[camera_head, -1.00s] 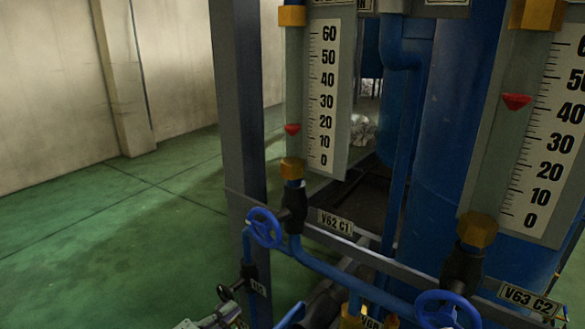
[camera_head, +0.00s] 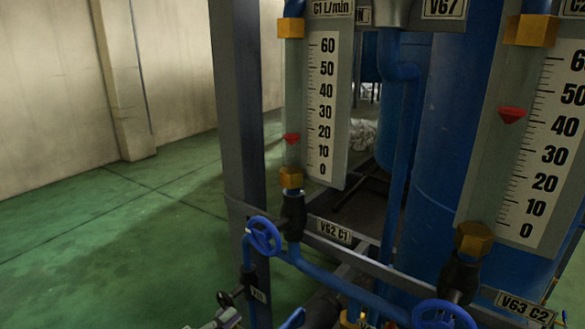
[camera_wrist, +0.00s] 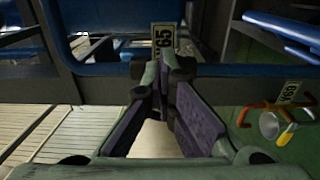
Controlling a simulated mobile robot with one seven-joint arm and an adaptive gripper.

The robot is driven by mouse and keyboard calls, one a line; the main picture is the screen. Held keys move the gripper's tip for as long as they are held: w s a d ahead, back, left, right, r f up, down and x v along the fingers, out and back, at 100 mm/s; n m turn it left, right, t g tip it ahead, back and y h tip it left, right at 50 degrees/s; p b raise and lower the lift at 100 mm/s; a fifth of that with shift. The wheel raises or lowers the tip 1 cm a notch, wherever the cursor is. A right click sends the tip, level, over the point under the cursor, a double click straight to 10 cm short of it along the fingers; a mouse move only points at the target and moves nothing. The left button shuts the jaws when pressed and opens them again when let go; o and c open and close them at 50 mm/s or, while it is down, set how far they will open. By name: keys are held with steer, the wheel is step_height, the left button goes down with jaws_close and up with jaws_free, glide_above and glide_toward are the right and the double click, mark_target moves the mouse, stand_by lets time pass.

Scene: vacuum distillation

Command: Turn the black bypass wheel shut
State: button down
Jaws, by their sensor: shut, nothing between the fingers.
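A small black handwheel (camera_head: 229,297) sits low on the left of the pipe rack in the head view, beside a small tag (camera_head: 258,296) too small to read. It fits the black bypass wheel. My gripper (camera_wrist: 163,70) is shut and empty in the wrist view. Its fingertips meet just below a tag (camera_wrist: 162,38) showing "65". The wheel cannot be made out in the wrist view; the fingers may hide it. A grey piece (camera_head: 224,320) at the bottom edge of the head view lies just below the wheel; I cannot tell whether it is my gripper.
Blue handwheels (camera_head: 263,235) and (camera_head: 445,316) stand on blue pipes near the black wheel. Two flow gauges (camera_head: 322,110) and (camera_head: 540,150) rise above. A grey post (camera_head: 240,110) stands behind. An orange-handled valve (camera_wrist: 268,122) is right in the wrist view. Green floor lies open left.

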steer(key=shift+w+d+f, duration=0.45)
steer(key=shift+s+d, duration=0.1)
steer(key=p+v, duration=0.1)
steer(key=v, duration=0.5)
steer(key=shift+s, duration=0.4)
